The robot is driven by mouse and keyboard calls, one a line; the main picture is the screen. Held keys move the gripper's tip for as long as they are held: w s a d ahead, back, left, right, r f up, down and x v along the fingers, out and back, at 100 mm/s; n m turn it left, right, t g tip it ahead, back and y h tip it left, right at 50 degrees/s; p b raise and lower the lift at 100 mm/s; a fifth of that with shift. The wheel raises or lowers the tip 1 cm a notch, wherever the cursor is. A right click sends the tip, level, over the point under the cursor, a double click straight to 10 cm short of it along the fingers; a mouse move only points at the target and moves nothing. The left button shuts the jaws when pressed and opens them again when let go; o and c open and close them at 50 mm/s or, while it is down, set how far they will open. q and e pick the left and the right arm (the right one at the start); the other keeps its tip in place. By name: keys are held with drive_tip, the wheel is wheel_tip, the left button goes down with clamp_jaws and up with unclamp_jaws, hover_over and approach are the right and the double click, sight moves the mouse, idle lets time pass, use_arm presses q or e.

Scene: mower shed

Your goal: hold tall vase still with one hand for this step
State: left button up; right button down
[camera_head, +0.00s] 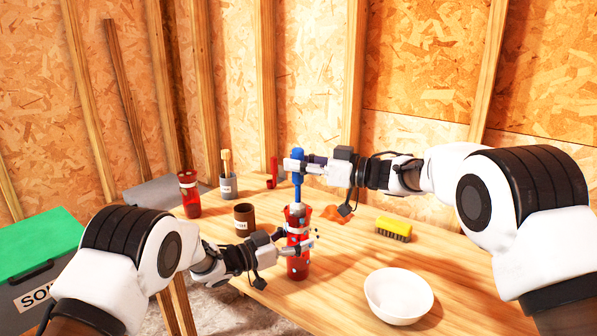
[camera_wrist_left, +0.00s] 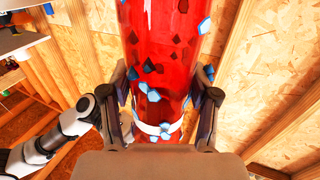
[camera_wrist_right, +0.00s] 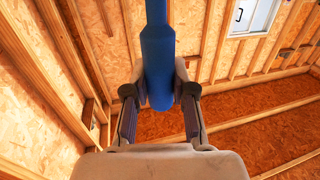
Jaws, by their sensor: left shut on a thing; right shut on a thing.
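The tall vase (camera_head: 297,268) is red with blue, white and dark specks and stands upright near the table's front edge. My left gripper (camera_head: 298,241) is shut around its body. In the left wrist view the red vase (camera_wrist_left: 165,35) fills the space between the fingers. My right gripper (camera_head: 298,166) is above the vase, shut on a blue-handled tool (camera_head: 298,184), whose lower part reaches down to the vase's mouth. The blue handle (camera_wrist_right: 157,60) also shows between the fingers in the right wrist view. The tool's lower end is hidden.
A white bowl (camera_head: 398,298) and a yellow brush (camera_head: 393,229) are to the right on the table. A brown cup (camera_head: 245,219), another red vessel (camera_head: 190,196) and a grey pot with a wooden-handled tool (camera_head: 228,185) are to the left. An orange cloth (camera_head: 335,214) lies behind the vase.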

sight(298, 183)
drive_tip(key=shift+f, duration=2.3)
drive_tip(key=shift+r, duration=0.15)
drive_tip(key=shift+r, duration=2.15)
drive_tip(key=shift+f, duration=0.1)
drive_tip(key=shift+f, duration=2.2)
